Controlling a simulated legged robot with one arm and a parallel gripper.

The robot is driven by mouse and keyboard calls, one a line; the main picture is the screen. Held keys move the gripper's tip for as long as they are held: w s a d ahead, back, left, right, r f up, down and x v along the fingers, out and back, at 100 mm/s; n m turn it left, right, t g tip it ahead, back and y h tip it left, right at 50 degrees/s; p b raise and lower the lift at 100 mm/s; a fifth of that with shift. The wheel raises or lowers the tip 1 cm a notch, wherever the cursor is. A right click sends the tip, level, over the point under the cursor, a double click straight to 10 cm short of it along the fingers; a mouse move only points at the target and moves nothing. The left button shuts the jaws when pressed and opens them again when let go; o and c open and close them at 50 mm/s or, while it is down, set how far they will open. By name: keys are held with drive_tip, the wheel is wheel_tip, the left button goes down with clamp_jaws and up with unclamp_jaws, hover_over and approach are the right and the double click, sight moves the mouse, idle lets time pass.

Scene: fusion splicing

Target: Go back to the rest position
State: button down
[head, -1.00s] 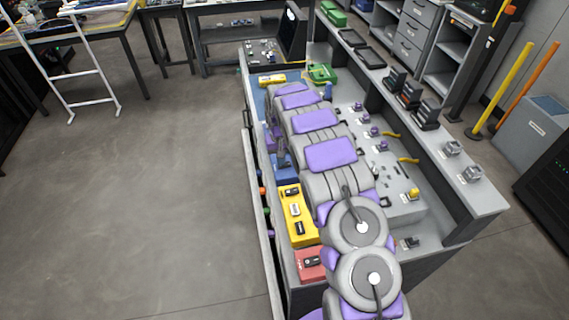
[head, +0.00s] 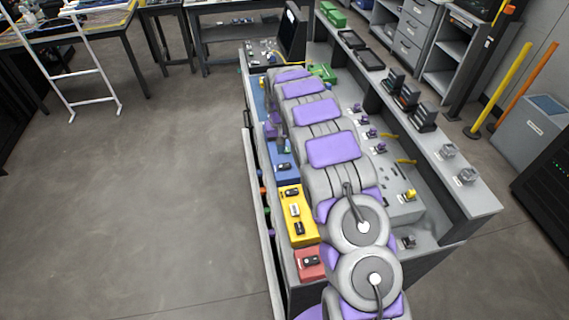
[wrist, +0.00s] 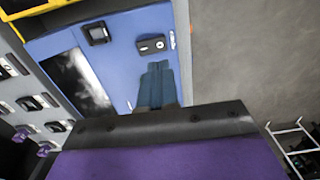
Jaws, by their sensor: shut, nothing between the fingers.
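My gripper (wrist: 158,85) shows in the wrist view as two dark blue-grey fingers, closed together and empty. The fingers are over a blue panel (wrist: 122,66) that holds small black modules and a dark glossy patch. I cannot tell the exact gap between the fingertips and the panel. In the head view my arm stretches away along the workbench (head: 440,238). The blue panel (head: 287,168) partly shows to the left of the arm, and the arm covers much of the bench top.
A yellow block (head: 298,213) and a red block (head: 310,262) lie on the bench's near left. Connectors on a grey panel (head: 405,208) lie right of the arm, below a raised shelf (head: 470,200).

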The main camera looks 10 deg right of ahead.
idle(0.4)
drive_tip(key=s+d+r, duration=0.1)
drive_tip(key=s+r, duration=0.8)
drive_tip(key=s, duration=0.2)
drive_tip(key=s+d+r, duration=0.1)
drive_tip(key=s+r, duration=0.8)
drive_tip(key=s, duration=0.3)
drive_tip(key=s+a+g, duration=0.1)
drive_tip(key=s+a, duration=0.1)
drive_tip(key=s, duration=2.6)
drive_tip(key=shift+s+r+g, duration=0.15)
drive_tip(key=shift+r+g, duration=0.25)
